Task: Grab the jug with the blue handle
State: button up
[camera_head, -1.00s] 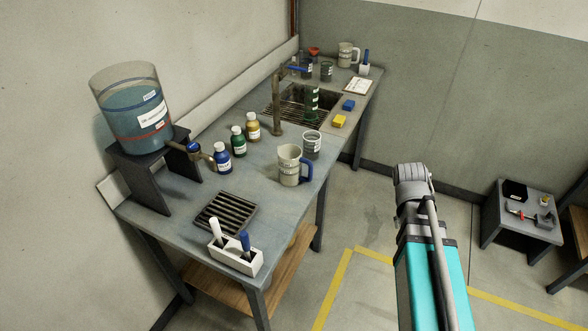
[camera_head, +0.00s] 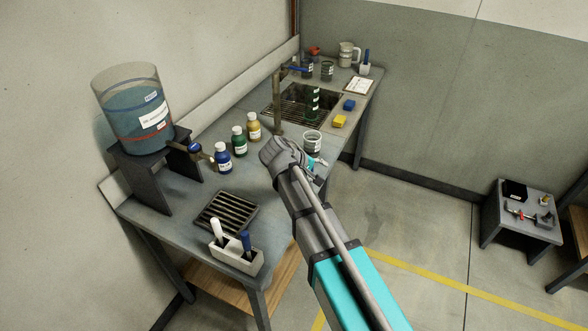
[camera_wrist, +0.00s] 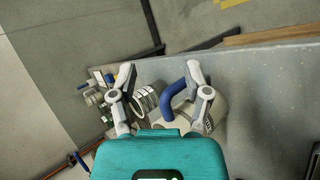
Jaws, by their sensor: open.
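The jug with the blue handle shows in the wrist view, its pale body (camera_wrist: 217,112) right of centre, partly covered by my right finger. Its blue handle (camera_wrist: 176,98) stands between my two fingers. My gripper (camera_wrist: 161,75) is open, with its fingers spread around the handle area; I cannot tell whether either finger touches the jug. In the head view my arm hides the jug, and only a bit of my gripper (camera_head: 315,163) shows past the wrist.
A clear beaker (camera_head: 312,143) stands close behind the jug's spot. Blue (camera_head: 222,156), green (camera_head: 238,141) and yellow (camera_head: 254,127) bottles stand left. A tap (camera_head: 278,105) rises by the sink. A second, pale-handled jug (camera_head: 347,54) is at the far end.

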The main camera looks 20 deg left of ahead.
jog(key=s+a+r+n+t, duration=0.1)
jog(key=a, duration=0.5)
jog(key=s+a+r+n+t, duration=0.2)
jog(key=a, duration=0.5)
jog(key=shift+s+a+r, duration=0.15)
jog(key=shift+s+r, duration=0.05)
jog(key=b+x, duration=0.4)
jog(key=x, duration=0.4)
jog(key=shift+w+f, duration=0.2)
jog(key=shift+w, duration=0.1)
jog(key=shift+f, duration=0.1)
jog(key=b+x, duration=0.1)
jog(key=x, duration=0.1)
jog(key=b+x, duration=0.2)
jog(key=x, duration=0.1)
jog(key=shift+s+d, duration=0.1)
jog(key=shift+d, duration=0.25)
